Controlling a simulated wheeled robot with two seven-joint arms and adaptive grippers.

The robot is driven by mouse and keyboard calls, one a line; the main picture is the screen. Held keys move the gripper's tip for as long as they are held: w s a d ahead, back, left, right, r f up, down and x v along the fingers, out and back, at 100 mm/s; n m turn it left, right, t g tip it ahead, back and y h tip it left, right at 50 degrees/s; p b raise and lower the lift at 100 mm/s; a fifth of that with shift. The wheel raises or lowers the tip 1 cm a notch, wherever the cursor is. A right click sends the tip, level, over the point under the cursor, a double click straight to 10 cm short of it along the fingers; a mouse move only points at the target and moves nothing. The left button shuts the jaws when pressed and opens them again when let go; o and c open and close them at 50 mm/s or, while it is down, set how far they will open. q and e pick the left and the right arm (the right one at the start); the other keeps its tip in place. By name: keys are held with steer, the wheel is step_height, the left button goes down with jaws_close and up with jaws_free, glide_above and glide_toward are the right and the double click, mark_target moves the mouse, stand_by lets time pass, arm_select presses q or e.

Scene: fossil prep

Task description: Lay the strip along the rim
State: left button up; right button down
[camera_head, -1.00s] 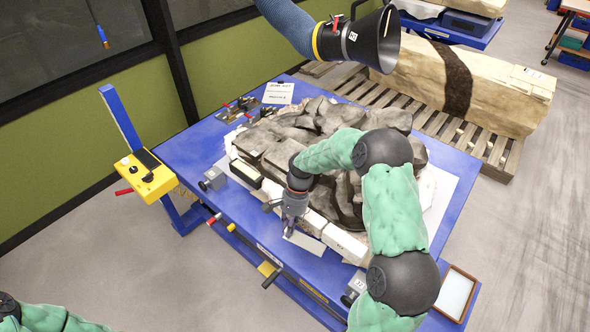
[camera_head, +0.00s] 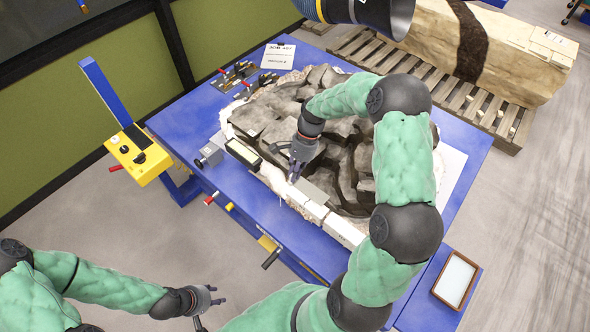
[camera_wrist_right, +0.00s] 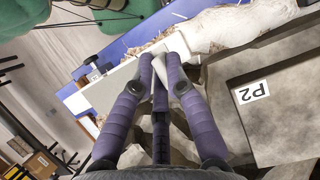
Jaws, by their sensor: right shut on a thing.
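My right gripper (camera_head: 294,178) is shut on a pale strip (camera_head: 314,191) over the near rim of the fossil block. In the right wrist view, the purple fingertips (camera_wrist_right: 160,62) meet on the strip (camera_wrist_right: 103,92), which reaches out to the left behind them. The white rim (camera_head: 345,232) carries plaster-like pieces along its near edge. I cannot tell whether the strip touches the rim. The fingers and arm hide part of it. My left gripper (camera_head: 207,304) is open and empty, low in the head view, away from the table.
The dark fossil block (camera_head: 270,113) fills most of the blue table (camera_head: 180,125). A label marked P2 (camera_wrist_right: 250,92) lies on it. A black hose nozzle (camera_head: 388,18) hangs above the far side. A yellow control box (camera_head: 139,155) stands at left, and a framed tray (camera_head: 456,280) lies at right.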

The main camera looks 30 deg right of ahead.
steer(key=shift+w+d+f+b, duration=0.1)
steer(key=shift+f+b, duration=0.4)
steer(key=shift+f, duration=0.45)
steer(key=shift+f+b, duration=0.5)
steer(key=shift+f, duration=0.15)
steer(key=shift+f+b, duration=0.55)
steer(key=shift+f, duration=0.2)
steer(key=shift+f+b, duration=0.7)
steer(key=shift+f, duration=0.6)
steer(key=shift+f, duration=0.1)
steer(key=c, duration=1.2)
jaws_free()
